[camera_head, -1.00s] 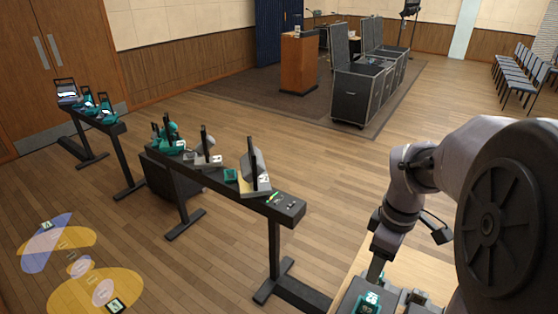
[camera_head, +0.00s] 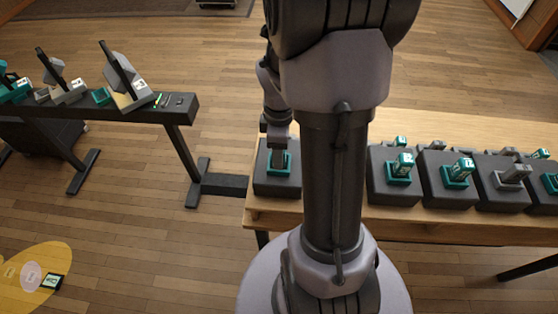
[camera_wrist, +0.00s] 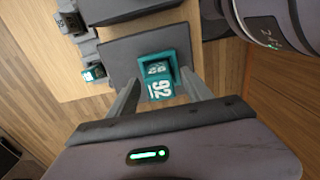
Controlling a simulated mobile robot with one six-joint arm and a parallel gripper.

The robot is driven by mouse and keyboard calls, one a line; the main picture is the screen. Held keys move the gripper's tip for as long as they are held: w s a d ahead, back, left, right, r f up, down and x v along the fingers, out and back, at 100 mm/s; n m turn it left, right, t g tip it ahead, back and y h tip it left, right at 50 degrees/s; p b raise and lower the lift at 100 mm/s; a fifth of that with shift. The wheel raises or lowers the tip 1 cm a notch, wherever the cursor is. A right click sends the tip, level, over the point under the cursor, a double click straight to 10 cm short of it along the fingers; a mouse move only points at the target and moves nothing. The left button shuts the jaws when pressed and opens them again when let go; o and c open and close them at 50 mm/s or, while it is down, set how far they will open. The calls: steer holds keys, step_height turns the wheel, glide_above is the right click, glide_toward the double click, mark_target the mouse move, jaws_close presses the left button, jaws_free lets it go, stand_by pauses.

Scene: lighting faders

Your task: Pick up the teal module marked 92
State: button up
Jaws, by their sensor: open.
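The teal module marked 92 (camera_wrist: 161,90) stands in its teal holder on a dark block in the wrist view. My gripper (camera_wrist: 159,77) is open, with one finger on each side of the module and gaps visible between fingers and module. In the head view my gripper (camera_head: 278,142) points down over the leftmost dark block (camera_head: 276,187) on the wooden table. A teal holder (camera_head: 279,168) shows there below the fingers. The module itself is mostly hidden by the gripper in that view.
To the right on the table (camera_head: 330,226) stand several dark blocks with teal modules (camera_head: 402,165) and a grey one (camera_head: 515,173). My arm hides the middle of the table. A black stand (camera_head: 110,108) with propped items is at left. Floor between them is clear.

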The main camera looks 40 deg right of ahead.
steer(key=shift+f, duration=0.5)
steer(key=shift+r, duration=0.1)
jaws_close()
